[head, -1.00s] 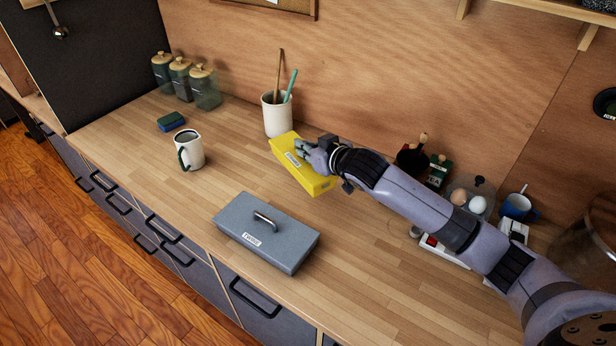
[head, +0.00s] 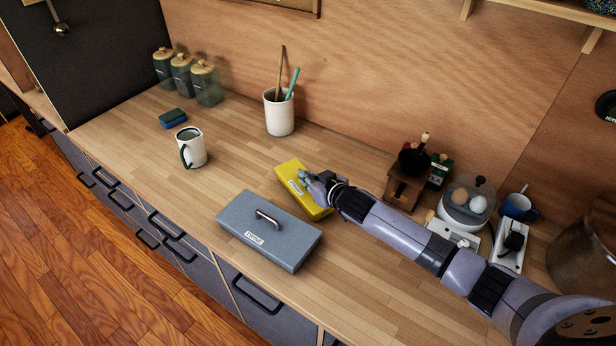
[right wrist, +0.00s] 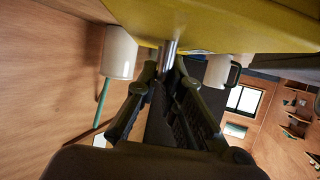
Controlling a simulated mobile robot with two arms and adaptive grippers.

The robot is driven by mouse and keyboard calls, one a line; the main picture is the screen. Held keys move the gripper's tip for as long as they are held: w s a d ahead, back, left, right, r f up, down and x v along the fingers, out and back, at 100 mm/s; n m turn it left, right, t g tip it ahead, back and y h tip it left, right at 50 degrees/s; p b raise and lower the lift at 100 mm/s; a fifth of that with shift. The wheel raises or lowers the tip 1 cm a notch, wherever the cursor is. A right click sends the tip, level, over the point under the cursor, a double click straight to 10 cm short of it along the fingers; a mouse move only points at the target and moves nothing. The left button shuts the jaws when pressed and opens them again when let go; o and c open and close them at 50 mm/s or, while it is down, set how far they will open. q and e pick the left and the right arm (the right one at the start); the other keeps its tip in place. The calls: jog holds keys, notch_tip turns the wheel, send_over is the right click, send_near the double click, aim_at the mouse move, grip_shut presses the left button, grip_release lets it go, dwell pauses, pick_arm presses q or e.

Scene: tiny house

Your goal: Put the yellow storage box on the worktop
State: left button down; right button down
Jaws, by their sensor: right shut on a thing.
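The yellow storage box (head: 293,178) with a small white label is behind the grey toolbox, low over or on the wooden worktop (head: 140,140). I cannot tell for sure whether it touches the wood. My right gripper (head: 314,184) reaches in from the right and is shut on the box. In the right wrist view the yellow box (right wrist: 240,22) fills the top, and my right gripper's fingers (right wrist: 166,62) close on a metal post beneath it. My left gripper is not in view.
A grey toolbox (head: 250,237) lies just in front of the yellow box. A utensil crock (head: 279,115) stands behind, a white mug (head: 191,148) to the left. A coffee grinder (head: 406,182) and egg cooker (head: 466,207) stand right. Bare worktop lies between mug and box.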

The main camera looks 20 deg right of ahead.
jog(key=shift+f, duration=0.1)
jog(key=c, duration=1.7)
grip_release()
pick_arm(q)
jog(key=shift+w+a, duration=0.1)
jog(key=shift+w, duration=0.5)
